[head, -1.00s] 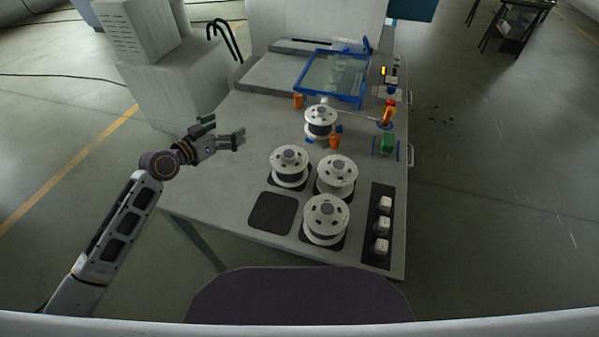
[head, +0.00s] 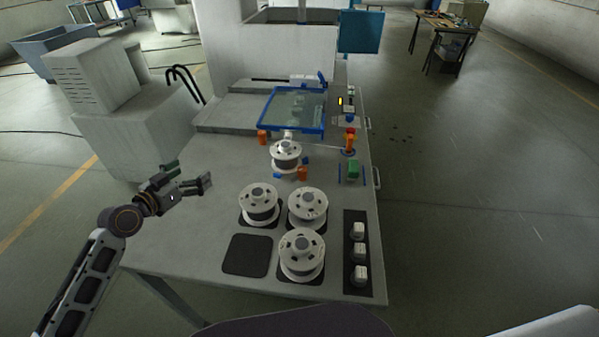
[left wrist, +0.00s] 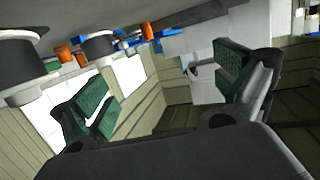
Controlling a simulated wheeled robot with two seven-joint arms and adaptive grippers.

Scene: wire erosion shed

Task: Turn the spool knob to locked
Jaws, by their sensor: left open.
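A white spool (head: 286,156) stands on the table in the middle, behind three other white spools. A small pale piece shows at its top centre; I cannot tell if it is the knob or which way it is turned. Orange pieces (head: 302,174) and small blue pieces sit around its foot. My left gripper (head: 188,177) hangs by the table's left edge, left of the spools, open and empty, touching nothing. In the left wrist view its two green-padded fingers (left wrist: 165,88) are wide apart, with a spool (left wrist: 98,46) at the upper left. My right gripper is out of view.
Three spools (head: 259,204) stand on dark pads; a fourth pad (head: 247,256) is bare. A dark strip with white blocks (head: 360,250) lies at right. Behind are a blue-framed tray (head: 291,110), an orange-topped fitting (head: 350,142) and a green block (head: 353,169). The table's left is clear.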

